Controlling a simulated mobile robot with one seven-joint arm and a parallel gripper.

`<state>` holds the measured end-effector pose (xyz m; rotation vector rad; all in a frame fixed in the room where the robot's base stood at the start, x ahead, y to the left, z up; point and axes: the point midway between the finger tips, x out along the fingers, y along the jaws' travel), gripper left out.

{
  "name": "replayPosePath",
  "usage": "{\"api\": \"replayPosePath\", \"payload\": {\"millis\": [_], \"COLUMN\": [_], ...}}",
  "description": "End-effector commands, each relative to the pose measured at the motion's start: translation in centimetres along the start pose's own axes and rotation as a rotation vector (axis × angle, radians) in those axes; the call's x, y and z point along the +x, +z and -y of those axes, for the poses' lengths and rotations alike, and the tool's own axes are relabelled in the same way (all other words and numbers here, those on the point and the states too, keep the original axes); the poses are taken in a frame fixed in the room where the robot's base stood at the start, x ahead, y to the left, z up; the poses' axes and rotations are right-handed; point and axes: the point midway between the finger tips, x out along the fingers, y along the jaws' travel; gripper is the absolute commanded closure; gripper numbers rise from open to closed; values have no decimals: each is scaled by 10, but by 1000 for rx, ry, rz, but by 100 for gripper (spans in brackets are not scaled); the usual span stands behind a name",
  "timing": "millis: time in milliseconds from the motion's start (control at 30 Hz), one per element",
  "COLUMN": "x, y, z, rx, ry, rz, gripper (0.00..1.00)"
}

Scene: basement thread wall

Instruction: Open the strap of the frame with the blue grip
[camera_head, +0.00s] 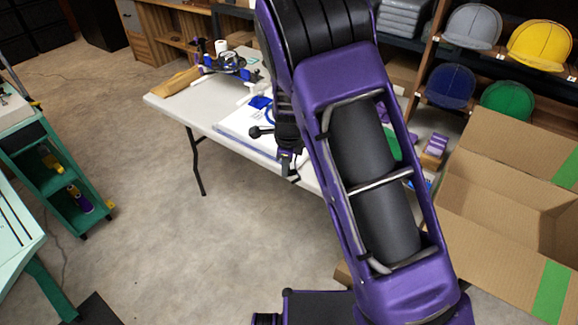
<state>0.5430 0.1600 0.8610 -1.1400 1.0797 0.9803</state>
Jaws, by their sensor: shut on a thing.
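My gripper (289,168) is at the front edge of the white table, seen small and partly behind my own purple arm. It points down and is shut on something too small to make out. A blue piece (261,102) and part of a blue loop lie on a white sheet (236,122) beside the gripper. They may belong to the frame with the blue grip, but I cannot tell. A black knob (256,132) on a short stem sticks out left of the gripper. I cannot make out the strap; my arm hides much of this part of the table.
The white table (172,106) also bears a blue-and-black device (232,66) and a brown block (178,81) at its far left. An open cardboard box (500,190) stands at right. Caps fill the shelf behind it. A green cart (60,175) stands left; the floor between is clear.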

Motion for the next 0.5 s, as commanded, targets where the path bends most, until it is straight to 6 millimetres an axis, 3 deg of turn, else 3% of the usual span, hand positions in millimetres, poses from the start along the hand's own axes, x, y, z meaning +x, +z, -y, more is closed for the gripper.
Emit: {"api": "replayPosePath", "payload": {"millis": [333,367,500], "x": [0,0,0], "y": [0,0,0], "z": [1,1,1], "rx": [2,2,2], "ry": [-2,-2,-1], "rz": [0,0,0], "gripper": [100,72,46]}}
